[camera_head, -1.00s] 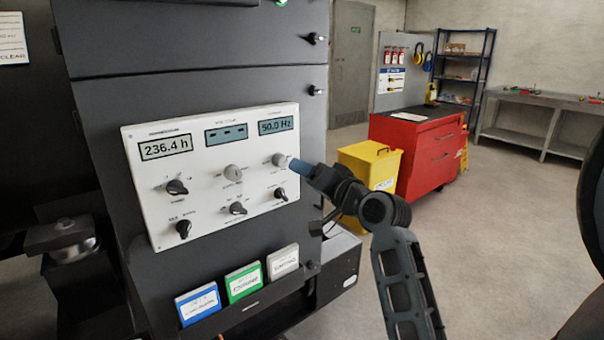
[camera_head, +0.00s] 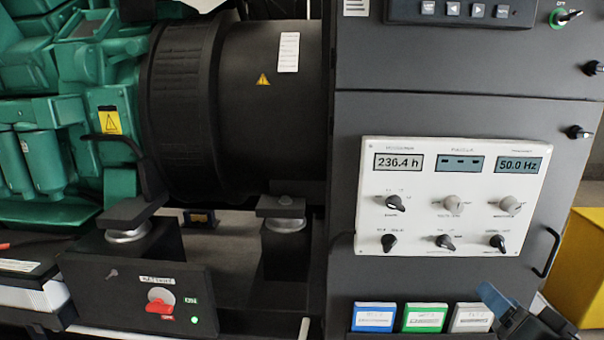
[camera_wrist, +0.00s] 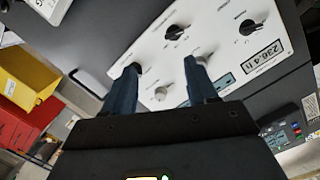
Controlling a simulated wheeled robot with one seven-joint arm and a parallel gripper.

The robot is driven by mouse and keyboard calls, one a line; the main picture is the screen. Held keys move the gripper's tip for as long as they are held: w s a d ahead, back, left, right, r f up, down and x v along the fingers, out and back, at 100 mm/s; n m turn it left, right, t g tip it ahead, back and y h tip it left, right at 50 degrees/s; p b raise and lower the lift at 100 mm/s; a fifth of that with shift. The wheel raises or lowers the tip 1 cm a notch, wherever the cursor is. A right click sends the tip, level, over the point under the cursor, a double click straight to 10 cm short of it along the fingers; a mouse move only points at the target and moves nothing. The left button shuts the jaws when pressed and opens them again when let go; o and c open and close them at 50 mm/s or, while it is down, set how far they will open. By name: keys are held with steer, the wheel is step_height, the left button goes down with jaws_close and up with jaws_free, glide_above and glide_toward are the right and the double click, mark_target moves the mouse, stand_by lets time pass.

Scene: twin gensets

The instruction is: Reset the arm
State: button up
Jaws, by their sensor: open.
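My gripper (camera_head: 497,300) shows at the lower right of the head view, below the white control panel (camera_head: 425,222). In the wrist view its two blue fingers stand apart with nothing between them, so my gripper (camera_wrist: 160,82) is open and empty. I cannot tell the exact gap between fingertips and panel. Most of my arm is outside the head view.
Blue, green and white booklets (camera_head: 425,318) sit in a holder under the panel. A black handle (camera_head: 550,252) is right of it. A box with a red switch (camera_head: 160,302) stands lower left, below the green engine (camera_head: 50,120). A yellow bin (camera_head: 585,265) stands at the right edge.

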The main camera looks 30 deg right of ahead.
steer(key=s+a+f+n+y, duration=0.2)
steer(key=s+a+f+n, duration=0.15)
steer(key=a, duration=0.45)
steer(key=s+a+f+n+y, duration=0.1)
steer(key=s+a+f+n, duration=0.15)
steer(key=s+a, duration=0.4)
steer(key=s+a+r+n+y, duration=0.2)
steer(key=s+a+n+y, duration=0.2)
steer(key=s+a, duration=0.6)
steer(key=a+n, duration=0.2)
steer(key=shift+s+a+r+y, duration=0.3)
steer(key=shift+a+y, duration=0.05)
steer(key=shift+y, duration=0.05)
steer(key=shift+c, duration=0.5)
stand_by(1.6)
